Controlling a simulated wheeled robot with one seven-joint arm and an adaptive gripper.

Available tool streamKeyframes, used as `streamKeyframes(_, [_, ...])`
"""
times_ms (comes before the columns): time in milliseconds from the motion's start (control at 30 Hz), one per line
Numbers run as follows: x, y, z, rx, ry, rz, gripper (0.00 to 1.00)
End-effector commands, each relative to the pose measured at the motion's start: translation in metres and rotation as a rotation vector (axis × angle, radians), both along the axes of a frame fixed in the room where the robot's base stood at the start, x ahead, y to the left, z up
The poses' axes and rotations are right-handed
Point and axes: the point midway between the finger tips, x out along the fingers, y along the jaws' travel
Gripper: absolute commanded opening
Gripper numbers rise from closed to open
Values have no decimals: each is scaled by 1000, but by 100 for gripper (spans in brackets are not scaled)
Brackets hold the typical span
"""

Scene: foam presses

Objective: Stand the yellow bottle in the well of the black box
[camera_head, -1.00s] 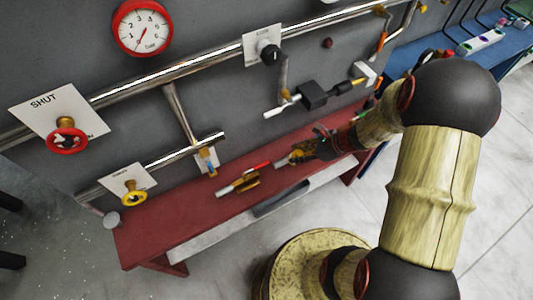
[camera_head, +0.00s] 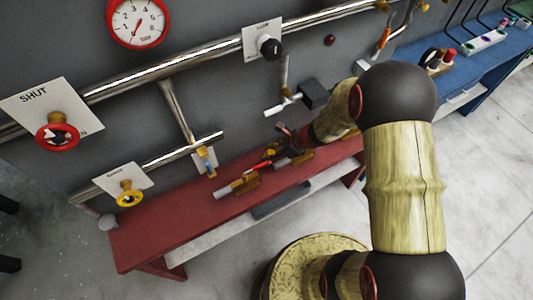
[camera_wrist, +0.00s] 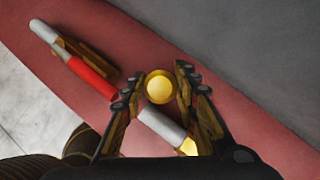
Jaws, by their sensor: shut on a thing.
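In the wrist view the yellow bottle (camera_wrist: 159,87) shows end-on as a round yellow top between the fingertips of my gripper (camera_wrist: 158,92). The gripper is shut on it, above the red bench. In the head view my gripper (camera_head: 286,140) is small and dark over the bench, and the bottle is hard to make out there. A black block (camera_head: 314,93) shows at the wall beside a white handle. I cannot tell whether it is the black box, and no well shows.
A yellow handwheel (camera_head: 129,195), a red handwheel (camera_head: 57,132) and pipes are at the wall. A blue bench (camera_head: 455,80) with small items stands at right.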

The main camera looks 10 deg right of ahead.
Motion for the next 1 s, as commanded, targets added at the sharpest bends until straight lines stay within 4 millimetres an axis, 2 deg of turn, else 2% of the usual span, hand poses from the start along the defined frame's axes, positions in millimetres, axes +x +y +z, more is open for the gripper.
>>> streamKeyframes(33, [3, 3, 6, -26, 11, 6, 0])
streamKeyframes(467, [11, 13, 7, -198, 132, 3, 0])
streamKeyframes(600, [10, 12, -10, -199, 134, -1, 0])
streamKeyframes(1000, [10, 12, -13, -199, 133, -1, 0])
